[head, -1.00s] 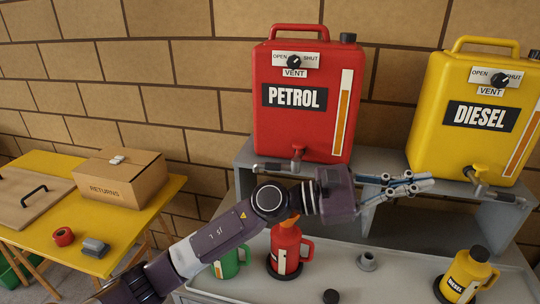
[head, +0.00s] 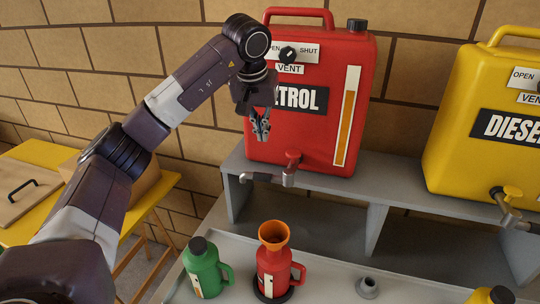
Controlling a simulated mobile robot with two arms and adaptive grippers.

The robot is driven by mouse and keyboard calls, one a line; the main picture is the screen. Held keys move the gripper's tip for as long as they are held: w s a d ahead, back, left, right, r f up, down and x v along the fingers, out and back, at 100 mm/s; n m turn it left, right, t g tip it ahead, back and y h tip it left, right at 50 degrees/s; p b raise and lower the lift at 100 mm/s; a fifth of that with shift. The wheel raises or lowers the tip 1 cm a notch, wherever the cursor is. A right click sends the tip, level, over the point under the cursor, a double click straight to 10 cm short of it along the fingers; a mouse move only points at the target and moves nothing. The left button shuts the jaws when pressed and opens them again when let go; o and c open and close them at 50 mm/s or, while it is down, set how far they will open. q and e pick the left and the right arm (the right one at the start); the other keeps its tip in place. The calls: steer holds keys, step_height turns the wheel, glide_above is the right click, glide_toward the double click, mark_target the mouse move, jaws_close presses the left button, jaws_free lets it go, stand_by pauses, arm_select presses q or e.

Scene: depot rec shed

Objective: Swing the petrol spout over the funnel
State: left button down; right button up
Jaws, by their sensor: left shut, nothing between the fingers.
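The red petrol tank (head: 310,140) stands on a grey shelf. Its spout (head: 268,178) is a metal pipe under the red tap (head: 292,160) and points left, off to the side of the funnel. The orange funnel (head: 274,235) sits upright in the mouth of a red petrol can (head: 278,272) on the bench below. My left gripper (head: 261,138) hangs fingers down in front of the tank's left part, above the spout and apart from it. It is shut and empty and covers the start of the PETROL label. My right gripper is out of view.
A green can (head: 205,268) stands left of the red can. A grey nozzle-like piece (head: 367,287) lies on the bench to the right. The yellow diesel tank (head: 480,140) with its own spout stands at right. A yellow table (head: 160,190) with a box is behind my arm.

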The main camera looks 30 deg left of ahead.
mark_target(264, 181)
arm_select(q)
steer(key=p+x, duration=0.1)
steer(key=x, duration=0.2)
steer(key=p+x, duration=0.1)
steer(key=x, duration=0.2)
steer(key=s+p+x, duration=0.1)
steer(key=x, duration=0.2)
steer(key=shift+a+f, duration=0.1)
steer(key=shift+a, duration=0.25)
steer(key=s, duration=0.1)
steer(key=s+p, duration=0.1)
steer(key=s+d, duration=0.1)
steer(key=shift+s+d+f+p, duration=0.1)
steer(key=shift+s+f+p, duration=0.2)
steer(key=shift+p, duration=0.1)
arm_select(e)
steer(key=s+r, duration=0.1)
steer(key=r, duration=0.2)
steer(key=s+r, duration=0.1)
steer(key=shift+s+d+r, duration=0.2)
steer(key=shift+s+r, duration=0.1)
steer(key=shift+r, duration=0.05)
arm_select(q)
steer(key=shift+w, duration=0.1)
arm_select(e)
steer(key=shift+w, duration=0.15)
